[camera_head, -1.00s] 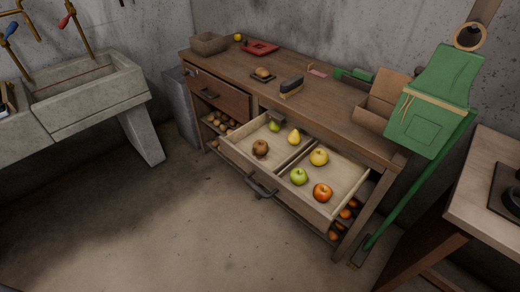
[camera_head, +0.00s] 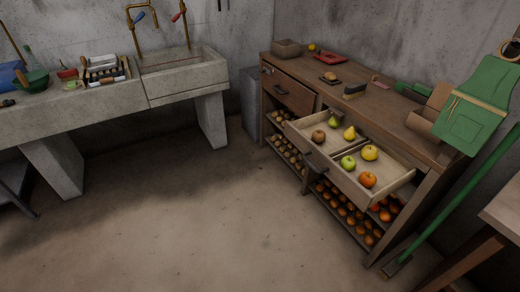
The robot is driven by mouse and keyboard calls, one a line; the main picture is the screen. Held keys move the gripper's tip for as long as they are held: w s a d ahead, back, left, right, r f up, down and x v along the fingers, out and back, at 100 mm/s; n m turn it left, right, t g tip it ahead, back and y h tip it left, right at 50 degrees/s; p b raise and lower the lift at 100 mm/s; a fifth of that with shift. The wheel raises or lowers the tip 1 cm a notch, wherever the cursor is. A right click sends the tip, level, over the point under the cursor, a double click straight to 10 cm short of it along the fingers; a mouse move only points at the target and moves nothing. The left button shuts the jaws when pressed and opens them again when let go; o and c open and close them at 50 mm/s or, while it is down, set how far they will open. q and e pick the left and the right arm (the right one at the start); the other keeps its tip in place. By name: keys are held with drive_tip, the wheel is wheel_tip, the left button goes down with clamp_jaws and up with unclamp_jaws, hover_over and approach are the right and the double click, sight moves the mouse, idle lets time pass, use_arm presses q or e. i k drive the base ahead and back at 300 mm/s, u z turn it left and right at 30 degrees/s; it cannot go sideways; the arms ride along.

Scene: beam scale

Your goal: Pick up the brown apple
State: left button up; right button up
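The brown apple (camera_head: 318,136) lies in the left compartment of the pulled-out drawer (camera_head: 335,177) of the wooden workbench. A green pear (camera_head: 333,121) and a yellow pear (camera_head: 350,133) lie in the same compartment, behind and to the right of it. The right compartment holds a green apple (camera_head: 348,162), a yellow apple (camera_head: 370,153) and an orange-red apple (camera_head: 368,179). Neither of my grippers is in view.
The workbench (camera_head: 375,106) has small items on top and shelves of produce below. A green apron (camera_head: 474,108) and a green-handled broom (camera_head: 440,215) are at the right. A stone sink (camera_head: 180,82) stands at the back left. The concrete floor (camera_head: 200,210) before the drawer is clear.

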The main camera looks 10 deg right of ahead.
sight(318, 135)
drive_tip(key=u, duration=0.4)
drive_tip(key=k, duration=0.6)
drive_tip(key=z, duration=0.05)
drive_tip(key=i, duration=1.4)
drive_tip(key=z, duration=1.5)
drive_tip(key=i, duration=0.7)
drive_tip(key=z, duration=0.5)
